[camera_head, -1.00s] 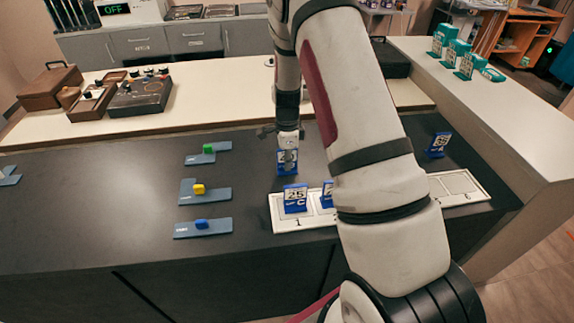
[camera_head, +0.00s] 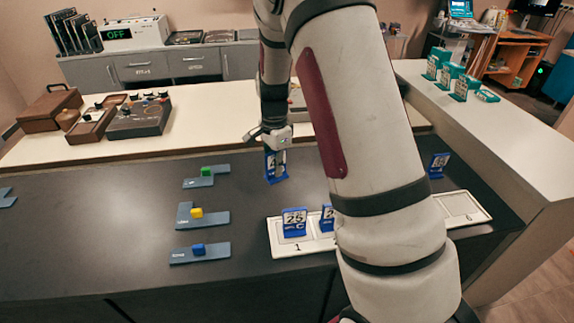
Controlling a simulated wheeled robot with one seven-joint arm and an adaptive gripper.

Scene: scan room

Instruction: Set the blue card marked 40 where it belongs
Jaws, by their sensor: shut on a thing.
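My gripper (camera_head: 275,143) is shut on a blue card (camera_head: 276,165) and holds it upright above the dark counter, behind the left part of the tray. The number on this card is too small to read surely. The white tray (camera_head: 283,251) has numbered places; 1 shows at its left end and 6 at its right. A blue card marked 25 (camera_head: 294,221) stands in place 1. Another blue card (camera_head: 327,218) stands just right of it, partly hidden by my arm. The middle of the tray is hidden. The bare right end shows.
Another blue card (camera_head: 438,164) stands on the counter behind the tray's right part. Grey plates with a green block (camera_head: 206,171), a yellow block (camera_head: 197,213) and a blue block (camera_head: 198,249) lie at left. Teal boxes (camera_head: 443,77) stand on the right white counter.

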